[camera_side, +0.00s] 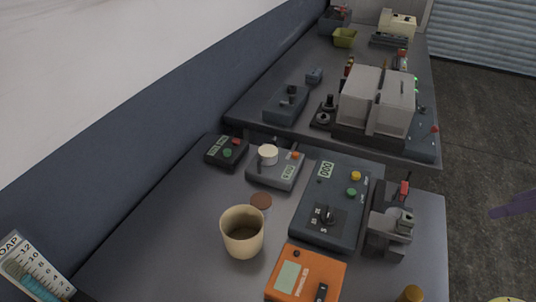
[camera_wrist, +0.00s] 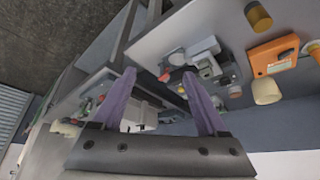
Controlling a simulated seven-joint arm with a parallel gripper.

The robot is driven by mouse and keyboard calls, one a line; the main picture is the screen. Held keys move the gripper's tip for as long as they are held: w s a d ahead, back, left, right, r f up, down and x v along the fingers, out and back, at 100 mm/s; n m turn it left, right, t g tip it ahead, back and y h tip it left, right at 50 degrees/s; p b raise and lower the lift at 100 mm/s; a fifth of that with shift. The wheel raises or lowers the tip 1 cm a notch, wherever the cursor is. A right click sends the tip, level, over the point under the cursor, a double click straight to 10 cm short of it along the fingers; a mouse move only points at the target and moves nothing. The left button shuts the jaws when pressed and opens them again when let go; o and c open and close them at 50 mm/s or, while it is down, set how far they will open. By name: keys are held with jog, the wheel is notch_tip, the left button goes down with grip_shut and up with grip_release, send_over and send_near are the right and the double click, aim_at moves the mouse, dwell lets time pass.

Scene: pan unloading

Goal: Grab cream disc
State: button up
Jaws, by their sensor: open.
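The cream disc (camera_side: 268,153) sits on top of a small grey weighing device (camera_side: 276,170) with an orange button, near the back of the near bench. I cannot make the disc out surely in the wrist view. My gripper (camera_wrist: 160,74) is open and empty, its two purple fingers spread wide in the wrist view. In the side view only a purple finger piece shows at the right edge, out past the bench and far from the disc.
A cream cup (camera_side: 242,237) and a brown disc (camera_side: 261,201) stand in front of the weighing device. A dark control box (camera_side: 333,205), a grey machine (camera_side: 391,230) and an orange meter (camera_side: 305,276) crowd the right.

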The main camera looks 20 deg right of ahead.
jog(key=shift+o, duration=1.3)
